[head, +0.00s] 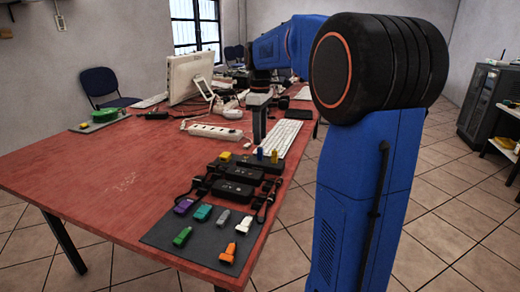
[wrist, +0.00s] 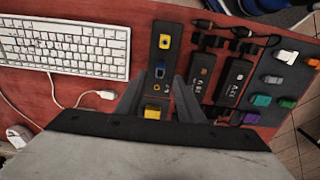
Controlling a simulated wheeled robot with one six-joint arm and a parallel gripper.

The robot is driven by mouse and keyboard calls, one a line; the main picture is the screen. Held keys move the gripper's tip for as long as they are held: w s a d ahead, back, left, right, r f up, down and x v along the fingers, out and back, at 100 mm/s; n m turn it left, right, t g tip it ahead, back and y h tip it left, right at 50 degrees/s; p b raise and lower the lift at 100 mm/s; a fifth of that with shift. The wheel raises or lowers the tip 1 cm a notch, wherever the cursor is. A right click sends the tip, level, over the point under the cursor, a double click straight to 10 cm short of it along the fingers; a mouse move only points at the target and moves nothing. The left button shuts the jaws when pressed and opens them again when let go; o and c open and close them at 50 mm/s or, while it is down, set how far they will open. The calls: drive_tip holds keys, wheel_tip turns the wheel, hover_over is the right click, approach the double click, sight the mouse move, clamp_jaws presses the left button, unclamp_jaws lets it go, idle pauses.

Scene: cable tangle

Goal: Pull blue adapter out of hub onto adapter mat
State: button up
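The blue adapter (head: 260,153) stands in the farthest of three black hubs (head: 250,163). In the wrist view the blue adapter (wrist: 160,71) sits in the middle of its hub (wrist: 161,20), between two yellow adapters (wrist: 164,41) (wrist: 153,112). My gripper (head: 258,139) hangs above this hub. In the wrist view my gripper's two fingers (wrist: 161,79) are spread on either side of the hub strip, with nothing held between them. I cannot tell their exact height above the adapter. The grey adapter mat (head: 163,238) lies at the table's near end.
Two more black hubs (head: 240,174) (head: 232,190) with cables lie between that hub and the mat. The mat carries several coloured adapters. A white keyboard (wrist: 75,47) and white power strip (head: 214,132) are close by.

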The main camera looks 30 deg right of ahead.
sight(260, 148)
drive_tip(key=shift+f, duration=3.05)
clamp_jaws()
